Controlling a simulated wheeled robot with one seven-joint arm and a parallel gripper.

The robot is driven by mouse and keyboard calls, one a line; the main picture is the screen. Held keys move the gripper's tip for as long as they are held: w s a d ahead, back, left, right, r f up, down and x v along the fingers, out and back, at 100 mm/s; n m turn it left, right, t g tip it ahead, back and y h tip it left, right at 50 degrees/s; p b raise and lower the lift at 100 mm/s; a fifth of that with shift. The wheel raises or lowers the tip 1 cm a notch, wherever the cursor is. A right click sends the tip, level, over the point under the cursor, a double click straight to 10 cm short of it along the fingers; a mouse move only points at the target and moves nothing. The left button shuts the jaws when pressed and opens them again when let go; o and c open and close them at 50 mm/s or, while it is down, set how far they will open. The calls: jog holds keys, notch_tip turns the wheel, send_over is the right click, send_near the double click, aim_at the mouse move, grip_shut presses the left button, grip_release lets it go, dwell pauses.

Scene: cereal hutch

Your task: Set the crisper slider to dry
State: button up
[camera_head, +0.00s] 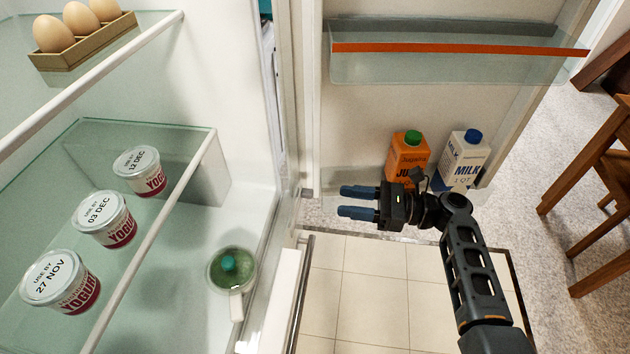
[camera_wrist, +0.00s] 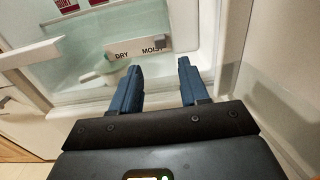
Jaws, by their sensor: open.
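In the wrist view, a pale label strip (camera_wrist: 138,50) on the fridge front reads DRY at the left and MOIST at the right. A small grey tab (camera_wrist: 168,43), which looks like the slider, sits at the MOIST end. My gripper (camera_head: 342,202) is open and empty in the head view, in front of the open fridge door. In the wrist view its two blue fingers (camera_wrist: 162,68) point toward the strip and lie below it in the picture, apart from it. The strip and slider cannot be made out in the head view.
Yogurt tubs (camera_head: 104,218) stand on a glass shelf, with eggs (camera_head: 78,30) above. A green pot with a pale handle (camera_head: 231,270) stands lower. A juice carton (camera_head: 407,160) and milk carton (camera_head: 465,160) stand in the door bin behind my gripper. Wooden chairs are at right.

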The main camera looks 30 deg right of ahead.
aim_at(307, 194)
jog(key=x, duration=0.7)
jog(key=shift+w+a+r+p, duration=0.2)
jog(key=shift+w+p, duration=0.1)
jog(key=shift+p, duration=0.1)
jog(key=shift+c, duration=0.3)
grip_shut()
